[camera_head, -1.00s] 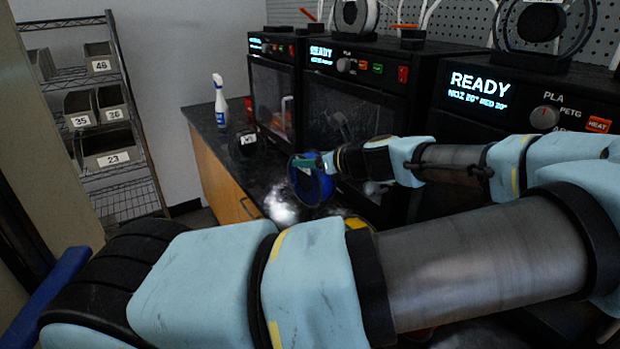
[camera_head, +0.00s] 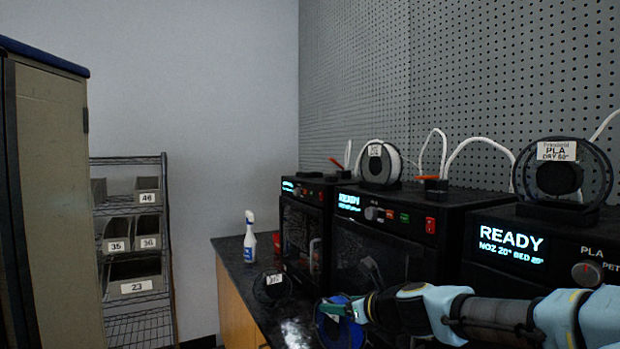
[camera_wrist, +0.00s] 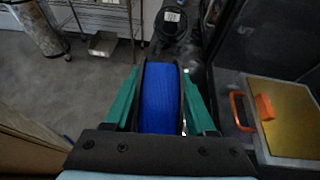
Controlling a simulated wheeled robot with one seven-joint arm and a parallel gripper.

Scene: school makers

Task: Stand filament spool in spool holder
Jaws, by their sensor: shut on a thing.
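A blue filament spool (camera_head: 352,326) with dark flanges is held on edge over the dark counter, in front of the printers. In the wrist view the same blue spool (camera_wrist: 161,100) is upright between green fingers. My gripper (camera_head: 334,309) is shut on it. A spool stand holding a white spool (camera_head: 391,166) is on the middle printer. Another stand (camera_head: 560,212) on the near printer holds a dark ring-shaped spool labelled PLA. A dark spool-like object (camera_head: 270,289) with a label stands on the counter; I cannot tell if it includes a holder. No empty holder is clearly visible.
The printers (camera_head: 407,246) line the counter's right side. A spray bottle (camera_head: 250,240) stands at the counter's (camera_head: 232,262) far end. A wire shelf (camera_head: 137,325) with numbered bins is at left. An open printer bay with a yellow plate (camera_wrist: 283,120) is right of my gripper.

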